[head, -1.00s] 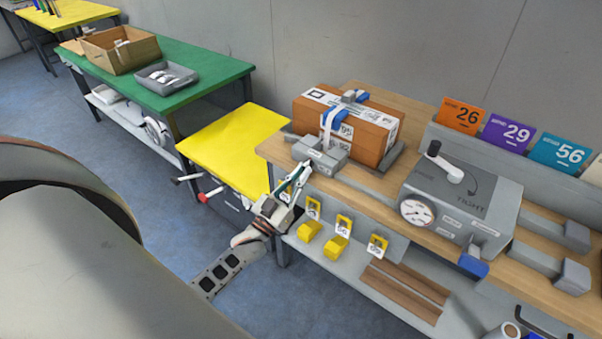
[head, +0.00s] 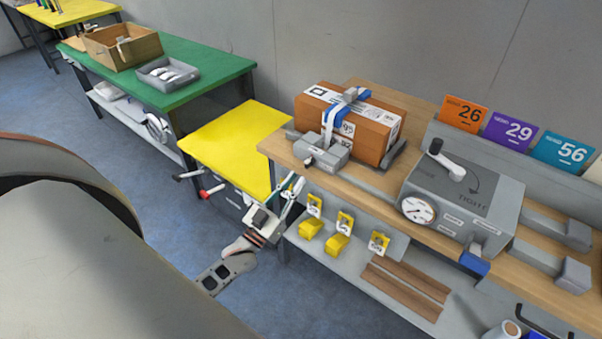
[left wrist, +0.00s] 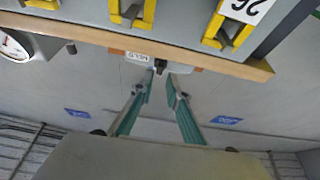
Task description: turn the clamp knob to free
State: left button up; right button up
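The small dark clamp knob (head: 308,162) sits on the front of the grey clamp block (head: 326,150), at the front left of the wooden bench. In the left wrist view the knob (left wrist: 161,68) shows beside a white label (left wrist: 137,57), too small to read surely. My left gripper (head: 294,184) is just in front of and below the block, by the bench edge. In the left wrist view its two teal fingers (left wrist: 160,88) are apart, with a narrow gap and nothing held between them. The knob is just beyond the tips; I see no clear contact. My right gripper is not in view.
A strapped brown box (head: 370,118) stands behind the block. A grey crank unit (head: 465,195) with a gauge (head: 417,210) stands to the right. A yellow table (head: 225,140) is at the left.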

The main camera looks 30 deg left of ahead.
pick_arm(q)
jog(key=v, duration=0.7)
jog(key=shift+s, duration=0.25)
jog(key=s+d+f+m+g, duration=0.2)
jog(key=s+d+f+g, duration=0.4)
jog(key=s+d, duration=0.1)
jog(key=s+d+f+m+g+h, duration=0.1)
jog(key=s+d+f+g, duration=0.4)
jog(key=d, duration=0.5)
jog(key=shift+s+d+f+m+g, duration=0.2)
jog(key=shift+s+f+m+g, duration=0.2)
jog(key=shift+s+f, duration=0.5)
